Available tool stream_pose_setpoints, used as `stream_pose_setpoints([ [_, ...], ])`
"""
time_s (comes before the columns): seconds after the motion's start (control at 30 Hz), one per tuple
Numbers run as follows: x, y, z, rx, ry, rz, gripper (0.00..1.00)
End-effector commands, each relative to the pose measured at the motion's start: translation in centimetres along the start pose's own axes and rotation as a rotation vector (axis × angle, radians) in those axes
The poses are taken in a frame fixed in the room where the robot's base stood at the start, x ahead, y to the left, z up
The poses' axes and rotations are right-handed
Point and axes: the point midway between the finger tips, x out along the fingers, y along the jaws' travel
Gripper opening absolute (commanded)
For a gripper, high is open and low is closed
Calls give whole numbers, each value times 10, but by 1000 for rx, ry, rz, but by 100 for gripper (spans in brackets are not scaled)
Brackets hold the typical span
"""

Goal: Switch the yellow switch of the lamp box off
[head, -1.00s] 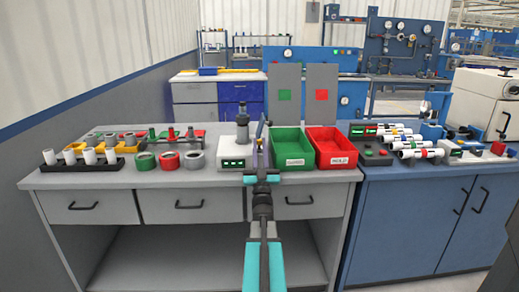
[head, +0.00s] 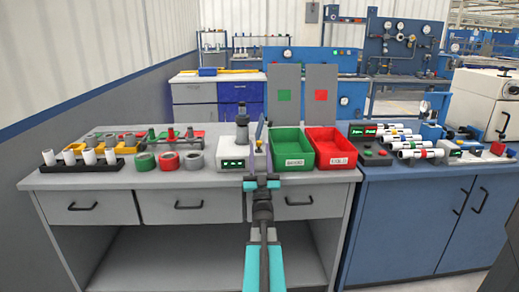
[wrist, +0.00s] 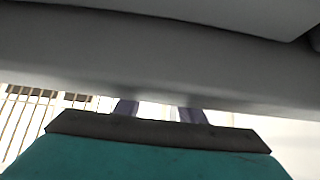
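I cannot make out a yellow switch clearly on any box. A dark grey box (head: 371,158) on the blue bench has a green display and green and red buttons. A second grey box (head: 462,157) with a small display and a red part stands farther right; I cannot tell which is the lamp box. My gripper (head: 259,135) is in front of the grey bench, between a white display unit (head: 230,164) and the green bin.
The green bin (head: 292,161) and red bin (head: 333,164) stand right of my gripper. White pipes (head: 405,145) lie on a rack on the blue bench. Rings (head: 168,161) and upright pipes (head: 88,156) stand at the left. The grey bench's front strip (head: 120,182) is clear.

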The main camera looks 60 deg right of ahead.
Motion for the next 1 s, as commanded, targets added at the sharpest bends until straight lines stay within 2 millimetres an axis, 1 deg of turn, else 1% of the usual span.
stream_pose_setpoints([
  [0.03, -8, 0, -1, 0, -2, 0, 36],
  [0.2, -33, 0, -1, 0, -2, 0, 36],
  [0.63, -92, 1, -1, 0, -1, 1, 36],
  [1.0, -111, 1, -2, 0, 0, 1, 36],
])
